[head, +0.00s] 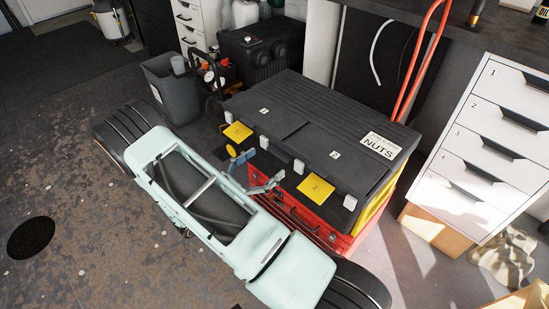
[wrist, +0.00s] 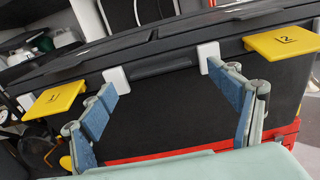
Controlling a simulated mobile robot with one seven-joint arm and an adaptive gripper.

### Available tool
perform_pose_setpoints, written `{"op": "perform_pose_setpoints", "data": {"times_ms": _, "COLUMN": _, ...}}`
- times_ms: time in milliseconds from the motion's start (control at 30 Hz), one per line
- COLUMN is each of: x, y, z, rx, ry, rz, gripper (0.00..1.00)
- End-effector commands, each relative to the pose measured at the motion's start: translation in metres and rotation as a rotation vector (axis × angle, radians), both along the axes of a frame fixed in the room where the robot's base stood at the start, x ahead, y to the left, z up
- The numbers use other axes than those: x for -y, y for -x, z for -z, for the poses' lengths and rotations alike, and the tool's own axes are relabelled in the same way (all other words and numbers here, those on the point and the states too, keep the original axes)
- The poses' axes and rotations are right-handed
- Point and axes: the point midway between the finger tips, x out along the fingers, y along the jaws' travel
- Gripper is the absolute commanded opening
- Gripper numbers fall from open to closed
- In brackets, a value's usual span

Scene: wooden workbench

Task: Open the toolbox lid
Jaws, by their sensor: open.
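The toolbox has a broad black lid (head: 320,125), which lies flat and looks closed. Two yellow latch plates stick out at its front edge: plate 1 (head: 238,131) on the left and plate 2 (head: 316,188) on the right. Both also show in the wrist view, plate 1 (wrist: 55,99) and plate 2 (wrist: 285,42). A dark recessed grip (wrist: 160,66) sits between white tabs (wrist: 116,78) on the front. My gripper (wrist: 161,82) is open and empty, its blue-padded fingers spread before the black front, between the yellow plates. I cannot tell whether the fingertips touch it.
Red and yellow lower parts (head: 340,238) of the toolbox stand below. A white drawer cabinet (head: 490,125) is at right, with a red tube (head: 415,62) near it. A grey bin (head: 172,88) and a black machine (head: 262,50) stand behind. The floor at left is open.

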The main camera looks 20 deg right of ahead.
Motion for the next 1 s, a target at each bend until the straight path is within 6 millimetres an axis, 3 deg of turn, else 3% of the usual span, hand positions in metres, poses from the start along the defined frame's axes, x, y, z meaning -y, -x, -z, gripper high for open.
{"op": "perform_pose_setpoints", "data": {"times_ms": 100, "x": 0.020, "y": -0.006, "z": 0.001, "rx": 0.001, "ry": 0.000, "rz": 0.004, "gripper": 0.83}}
{"op": "perform_pose_setpoints", "data": {"times_ms": 300, "x": 0.039, "y": -0.014, "z": 0.001, "rx": 0.001, "ry": 0.000, "rz": 0.001, "gripper": 0.83}}
{"op": "perform_pose_setpoints", "data": {"times_ms": 667, "x": 0.043, "y": -0.016, "z": 0.000, "rx": 0.001, "ry": 0.000, "rz": 0.000, "gripper": 0.81}}
{"op": "perform_pose_setpoints", "data": {"times_ms": 1000, "x": 0.043, "y": -0.016, "z": 0.000, "rx": 0.001, "ry": 0.000, "rz": 0.000, "gripper": 0.44}}
